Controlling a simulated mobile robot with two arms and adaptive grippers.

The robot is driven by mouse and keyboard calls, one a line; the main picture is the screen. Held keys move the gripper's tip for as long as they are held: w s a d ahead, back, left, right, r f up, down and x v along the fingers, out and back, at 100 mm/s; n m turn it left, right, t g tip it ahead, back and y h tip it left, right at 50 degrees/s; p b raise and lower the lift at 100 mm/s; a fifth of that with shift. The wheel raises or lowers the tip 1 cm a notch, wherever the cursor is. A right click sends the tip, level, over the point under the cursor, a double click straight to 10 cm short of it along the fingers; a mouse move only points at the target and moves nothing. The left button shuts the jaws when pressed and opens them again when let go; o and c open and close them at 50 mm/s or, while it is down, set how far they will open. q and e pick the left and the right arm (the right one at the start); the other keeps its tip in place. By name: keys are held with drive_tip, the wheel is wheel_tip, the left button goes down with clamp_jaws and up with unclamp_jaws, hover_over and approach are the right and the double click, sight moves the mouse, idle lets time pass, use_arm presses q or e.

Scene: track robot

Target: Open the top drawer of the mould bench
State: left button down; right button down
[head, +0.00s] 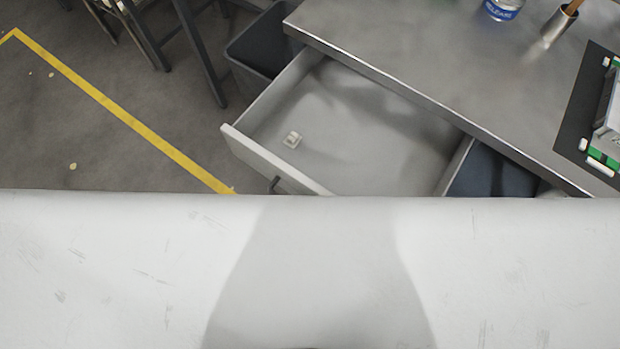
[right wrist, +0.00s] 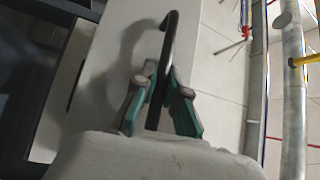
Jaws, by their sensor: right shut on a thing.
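The mould bench (head: 400,45) has a grey metal top and stands at the upper right of the head view. Its top drawer (head: 370,150) is pulled well out, with its light grey inside showing. The dark handle (head: 276,184) on the drawer front (head: 262,160) is partly cut off by a pale surface low in the head view. In the right wrist view, my right gripper (right wrist: 163,100) has its green-padded fingers shut on the black bar handle (right wrist: 170,35), against the pale drawer front (right wrist: 115,60). My left gripper is in neither view.
A dark bin (head: 262,48) stands beside the bench. A bottle (head: 503,8), a metal cup (head: 556,27) and a black mat (head: 575,120) are on the top. The floor with a yellow line (head: 115,108) is open at left.

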drive_tip(key=shift+s+a, duration=0.1)
drive_tip(key=shift+s, duration=0.05)
drive_tip(key=c, duration=1.2)
unclamp_jaws()
